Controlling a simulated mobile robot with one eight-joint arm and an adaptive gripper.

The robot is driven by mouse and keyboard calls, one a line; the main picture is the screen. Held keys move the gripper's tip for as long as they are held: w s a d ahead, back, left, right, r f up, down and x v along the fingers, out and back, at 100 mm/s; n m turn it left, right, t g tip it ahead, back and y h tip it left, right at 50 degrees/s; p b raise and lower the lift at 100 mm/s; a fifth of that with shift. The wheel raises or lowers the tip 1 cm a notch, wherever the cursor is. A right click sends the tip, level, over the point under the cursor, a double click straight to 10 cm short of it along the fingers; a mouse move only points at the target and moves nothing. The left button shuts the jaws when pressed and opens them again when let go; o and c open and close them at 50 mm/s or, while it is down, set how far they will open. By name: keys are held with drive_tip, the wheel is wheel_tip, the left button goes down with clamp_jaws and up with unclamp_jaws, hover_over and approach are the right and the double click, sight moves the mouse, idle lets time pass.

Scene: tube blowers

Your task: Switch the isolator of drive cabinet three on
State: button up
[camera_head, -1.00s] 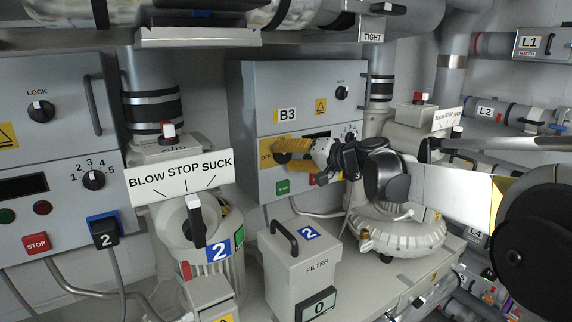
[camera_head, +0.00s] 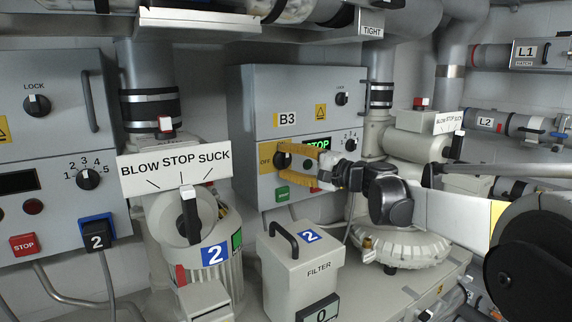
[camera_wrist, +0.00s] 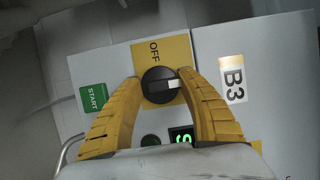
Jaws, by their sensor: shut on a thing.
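My gripper (camera_wrist: 161,90) is shut on the knob, one yellow finger on each side. The right finger hides part of the plate. The cabinet's display (camera_head: 317,143) glows green and reads STOP.
A green START button (camera_wrist: 92,97) sits close beside the left finger. A grey filter box (camera_head: 300,270) stands in front of the cabinet, below my gripper. A BLOW STOP SUCK sign (camera_head: 175,172) with a lever stands to the left. Pipes run overhead.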

idle(0.4)
drive_tip(key=o, duration=1.2)
drive_tip(key=shift+a, duration=0.15)
drive_tip(key=v, duration=1.2)
drive_tip(key=shift+f, duration=0.1)
